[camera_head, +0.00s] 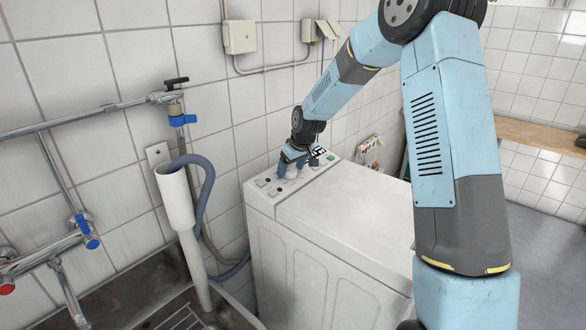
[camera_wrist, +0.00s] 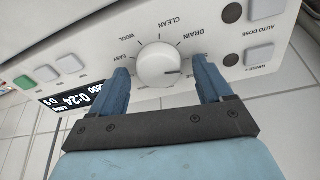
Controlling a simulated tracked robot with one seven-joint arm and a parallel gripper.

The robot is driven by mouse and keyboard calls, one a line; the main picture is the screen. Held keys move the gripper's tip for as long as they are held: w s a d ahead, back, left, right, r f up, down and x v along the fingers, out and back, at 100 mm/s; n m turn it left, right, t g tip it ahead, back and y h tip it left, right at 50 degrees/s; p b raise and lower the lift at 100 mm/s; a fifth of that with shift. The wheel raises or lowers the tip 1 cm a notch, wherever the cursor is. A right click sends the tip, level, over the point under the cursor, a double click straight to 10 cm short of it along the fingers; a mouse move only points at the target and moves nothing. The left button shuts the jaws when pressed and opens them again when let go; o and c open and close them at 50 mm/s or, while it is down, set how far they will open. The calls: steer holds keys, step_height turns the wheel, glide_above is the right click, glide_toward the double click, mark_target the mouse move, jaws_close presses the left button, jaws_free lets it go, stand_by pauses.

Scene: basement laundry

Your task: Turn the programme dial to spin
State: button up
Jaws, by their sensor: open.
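The white round programme dial (camera_wrist: 158,65) sits on the control panel of the white top-loading washing machine (camera_head: 330,225). In the wrist view its dark pointer line faces right, below the DRAIN label. The labels EASY, WOOL, CLEAN and DRAIN are readable around it; I cannot make out a spin label. My gripper (camera_wrist: 161,66) is open, with one blue finger on each side of the dial. Small gaps seem to show between the fingers and the dial. In the head view my gripper (camera_head: 291,168) is down at the panel and mostly hides the dial.
A lit display (camera_wrist: 72,98) and several buttons lie left of the dial; an AUTO DOSE button (camera_wrist: 259,54) lies right. Left of the machine are a white standpipe (camera_head: 176,195) with a grey hose, a sink (camera_head: 150,310) and wall taps (camera_head: 85,232). The machine's lid is clear.

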steer(key=shift+f, duration=0.15)
steer(key=c, duration=1)
